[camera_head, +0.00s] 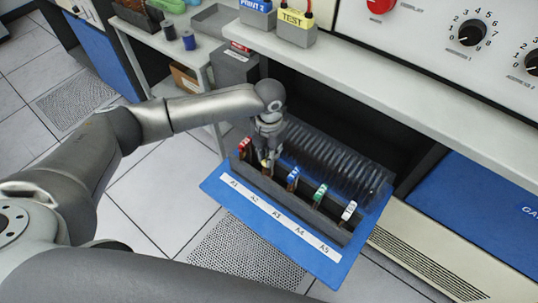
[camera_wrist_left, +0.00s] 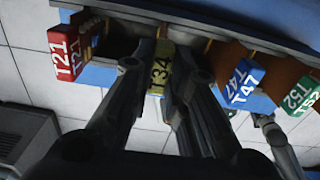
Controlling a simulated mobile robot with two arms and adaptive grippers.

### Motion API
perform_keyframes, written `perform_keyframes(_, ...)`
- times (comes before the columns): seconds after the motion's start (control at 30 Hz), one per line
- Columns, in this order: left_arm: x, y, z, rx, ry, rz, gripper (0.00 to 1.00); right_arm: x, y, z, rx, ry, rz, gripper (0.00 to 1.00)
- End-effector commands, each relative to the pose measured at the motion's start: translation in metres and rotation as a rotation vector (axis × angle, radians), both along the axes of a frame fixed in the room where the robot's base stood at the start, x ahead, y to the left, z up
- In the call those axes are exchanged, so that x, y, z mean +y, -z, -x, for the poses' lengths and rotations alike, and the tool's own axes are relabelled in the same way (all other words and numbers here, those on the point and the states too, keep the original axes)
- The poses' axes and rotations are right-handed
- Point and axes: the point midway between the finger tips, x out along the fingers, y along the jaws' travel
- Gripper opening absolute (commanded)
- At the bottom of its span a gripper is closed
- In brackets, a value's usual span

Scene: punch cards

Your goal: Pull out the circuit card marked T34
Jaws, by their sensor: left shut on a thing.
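The circuit card T34 (camera_wrist_left: 160,72) has a yellow top and sits between the two fingers of my left gripper (camera_wrist_left: 160,85) in the wrist view. In the head view my left gripper (camera_head: 268,150) points down over the second slot of the pulled-out blue drawer, shut on that card (camera_head: 265,164). How far the card's lower part sits in the slot is hidden. Beside it stand the red T21 card (camera_wrist_left: 67,52), the blue T47 card (camera_wrist_left: 243,84) and the green T52 card (camera_wrist_left: 298,95).
The blue drawer (camera_head: 329,266) carries a white label strip reading A1 to A5. A white-topped card (camera_head: 348,211) stands in its last slot. A dark row of coils or fins (camera_head: 335,160) lies behind the cards. A shelf edge (camera_head: 400,85) runs above.

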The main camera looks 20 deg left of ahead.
Motion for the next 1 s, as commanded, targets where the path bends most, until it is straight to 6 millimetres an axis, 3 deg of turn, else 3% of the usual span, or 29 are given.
perform_keyframes(1.0,0.000,-0.041,0.000,0.000,0.000,0.000,0.00,0.002,-0.040,0.001,0.000,0.001,-0.002,0.40)
